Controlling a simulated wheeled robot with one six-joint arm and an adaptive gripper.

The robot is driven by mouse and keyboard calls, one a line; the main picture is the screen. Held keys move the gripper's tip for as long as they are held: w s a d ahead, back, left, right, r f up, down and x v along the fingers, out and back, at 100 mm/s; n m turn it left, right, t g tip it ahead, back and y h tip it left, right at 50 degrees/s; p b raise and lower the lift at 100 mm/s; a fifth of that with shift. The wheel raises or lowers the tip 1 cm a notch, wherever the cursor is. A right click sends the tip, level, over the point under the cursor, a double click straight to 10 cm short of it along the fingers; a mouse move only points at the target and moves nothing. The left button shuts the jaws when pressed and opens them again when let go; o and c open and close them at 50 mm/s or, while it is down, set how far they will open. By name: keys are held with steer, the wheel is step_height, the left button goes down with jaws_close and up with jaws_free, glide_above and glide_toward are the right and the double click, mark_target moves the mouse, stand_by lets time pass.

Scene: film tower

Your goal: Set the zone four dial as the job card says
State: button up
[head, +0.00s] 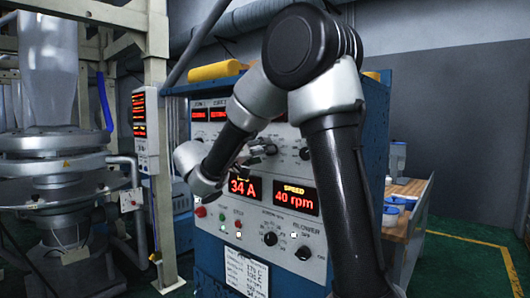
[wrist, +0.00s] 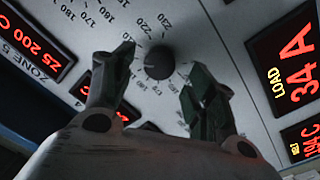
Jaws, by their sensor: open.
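A dark round dial (wrist: 157,60) with a printed scale around it sits on the panel in the wrist view. My gripper (wrist: 160,74) is open, its two fingers on either side of the dial; I cannot tell whether they touch it. The dial's pointer cannot be made out, and no label on it is clear. A display reading Z5 200 C (wrist: 28,42), marked ZONE 5, is at upper left. In the head view my gripper (head: 262,149) is at the blue control cabinet (head: 205,250). The white card (head: 246,272) low on its front shows 175 C; other lines are too small or hidden.
Load display (head: 243,187) reads 34 A and speed display (head: 295,197) 40 rpm. Other knobs (head: 303,253) and buttons sit below. A metal film machine (head: 55,180) is at left. My arm hides part of the panel.

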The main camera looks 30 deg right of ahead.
steer(key=x, duration=0.2)
steer(key=shift+w+d, duration=0.1)
steer(key=shift+d, duration=0.15)
steer(key=c, duration=1)
steer(key=shift+c, duration=0.2)
steer(key=shift+n, duration=2.9)
